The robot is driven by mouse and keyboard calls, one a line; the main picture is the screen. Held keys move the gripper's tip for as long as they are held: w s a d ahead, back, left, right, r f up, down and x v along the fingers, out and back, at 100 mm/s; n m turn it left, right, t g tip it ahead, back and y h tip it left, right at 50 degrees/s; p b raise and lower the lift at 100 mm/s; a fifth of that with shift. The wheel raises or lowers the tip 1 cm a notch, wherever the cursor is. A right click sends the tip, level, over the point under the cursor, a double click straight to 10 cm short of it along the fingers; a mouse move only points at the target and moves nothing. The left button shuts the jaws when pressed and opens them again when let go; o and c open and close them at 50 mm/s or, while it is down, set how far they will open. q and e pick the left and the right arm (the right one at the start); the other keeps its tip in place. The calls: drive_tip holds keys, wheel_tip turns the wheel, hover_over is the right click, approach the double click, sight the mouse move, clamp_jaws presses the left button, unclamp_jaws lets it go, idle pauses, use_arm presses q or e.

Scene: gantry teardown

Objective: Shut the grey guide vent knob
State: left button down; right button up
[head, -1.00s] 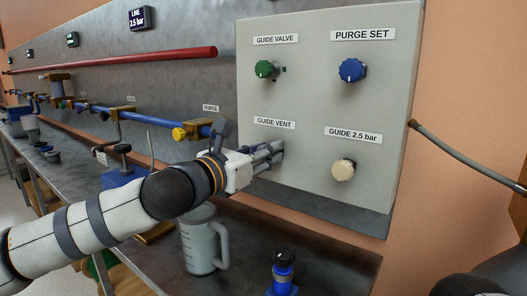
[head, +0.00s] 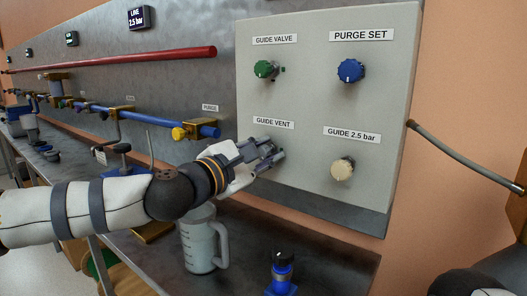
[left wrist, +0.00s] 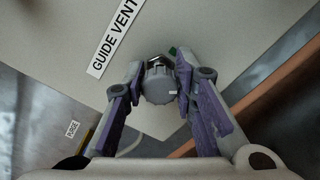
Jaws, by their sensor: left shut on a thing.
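The grey guide vent knob (left wrist: 159,84) sits on the panel below the "GUIDE VENT" label (head: 274,123). In the left wrist view it is between the two fingers of my left gripper (left wrist: 160,92), which is shut on it. In the head view my left gripper (head: 274,156) reaches the panel from the left and mostly hides the knob. The wrist view is rolled, so the label runs slantwise. My right gripper is not seen.
The grey panel (head: 310,100) also bears a green guide valve knob (head: 264,69), a blue purge set knob (head: 351,70) and a cream guide 2.5 bar knob (head: 343,169). A jug (head: 202,240) and a blue fitting (head: 282,272) stand on the bench below my left arm.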

use_arm(q)
drive_tip(key=m, duration=0.3)
drive_tip(key=shift+m, duration=2)
drive_tip(key=c, duration=1.3)
unclamp_jaws()
drive_tip(key=shift+f, duration=0.1)
drive_tip(key=shift+s, duration=0.1)
drive_tip(key=v, duration=1.2)
